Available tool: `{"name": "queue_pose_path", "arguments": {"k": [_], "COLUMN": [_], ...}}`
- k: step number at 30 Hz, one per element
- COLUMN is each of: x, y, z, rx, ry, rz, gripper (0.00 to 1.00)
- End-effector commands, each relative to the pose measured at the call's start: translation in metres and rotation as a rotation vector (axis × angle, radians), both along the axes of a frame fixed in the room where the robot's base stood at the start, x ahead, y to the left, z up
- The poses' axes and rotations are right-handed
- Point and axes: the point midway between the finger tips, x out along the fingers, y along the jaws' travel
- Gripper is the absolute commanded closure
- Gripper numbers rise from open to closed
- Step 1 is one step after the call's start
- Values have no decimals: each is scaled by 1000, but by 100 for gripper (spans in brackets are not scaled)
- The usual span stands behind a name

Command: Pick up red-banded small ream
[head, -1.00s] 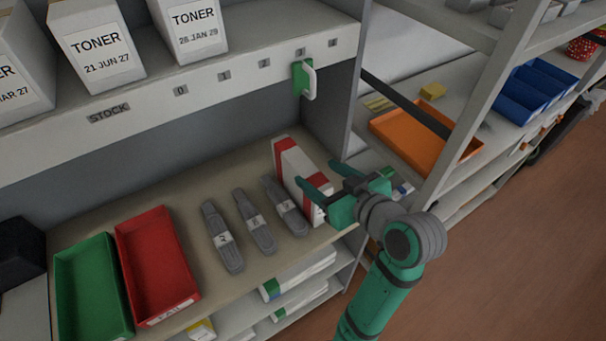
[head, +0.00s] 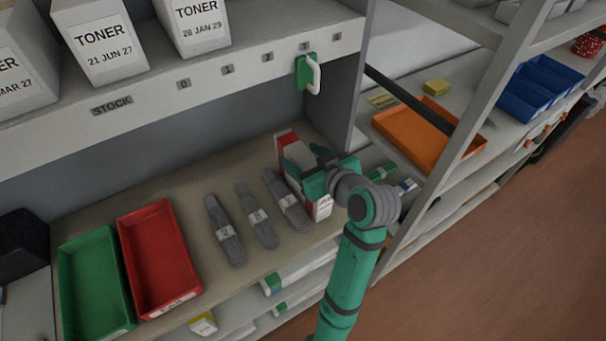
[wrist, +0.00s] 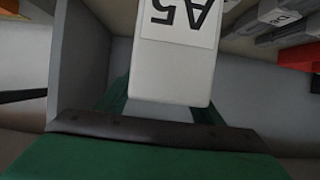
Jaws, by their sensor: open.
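The red-banded small ream (head: 287,143) stands on the shelf at the right end of the row of grey cartridges. It is white with red bands, partly hidden in the head view by my gripper (head: 303,164). In the wrist view the white end of the ream (wrist: 172,75), with an upside-down "A5" label, lies between my gripper's two green fingers (wrist: 165,110). My gripper is open, with a finger on each side of the ream. I cannot tell whether either finger touches it.
Several grey cartridges (head: 258,215) lie just left of the ream. A red tray (head: 188,255) and a green tray (head: 72,290) stand farther left. A grey upright panel (head: 350,85) is close on the right, with an orange tray (head: 465,150) beyond it.

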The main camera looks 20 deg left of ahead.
Motion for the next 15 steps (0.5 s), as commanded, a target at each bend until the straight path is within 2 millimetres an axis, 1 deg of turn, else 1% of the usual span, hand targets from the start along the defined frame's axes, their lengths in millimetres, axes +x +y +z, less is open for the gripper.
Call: {"name": "queue_pose_path", "arguments": {"k": [2, 3, 5, 6, 8, 9, 10, 15], "x": [0, 0, 0, 0, 0, 0, 0, 0], "y": [-1, -1, -1, -1, -1, -1, -1, -1], "z": [0, 0, 0, 0, 0, 0, 0, 2], "rx": [0, 0, 0, 0, 0, 0, 0, 3], "ry": [0, 0, 0, 0, 0, 0, 0, -5], "rz": [-1, -1, -1, -1, -1, -1, -1, -2], "gripper": [39, 44, 58, 68, 82, 92, 99, 100]}}
